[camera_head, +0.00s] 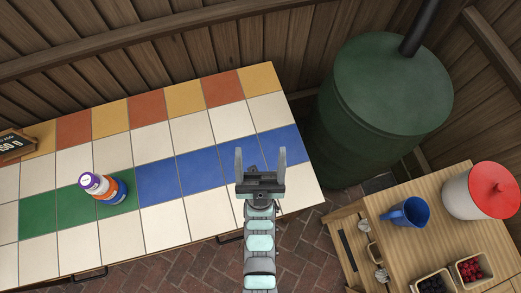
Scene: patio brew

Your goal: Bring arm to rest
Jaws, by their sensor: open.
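My gripper (260,165) is open, with its two pale fingers spread apart and nothing between them. It is over the right part of the tiled table (174,222), near the blue tiles. My arm reaches up to it from the bottom of the view. How high the gripper is above the tiles I cannot tell.
A green barrel (385,100) stands right. A wooden cart (432,240) holds a blue mug (408,212), a red-lidded pot (478,192) and berry boxes.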

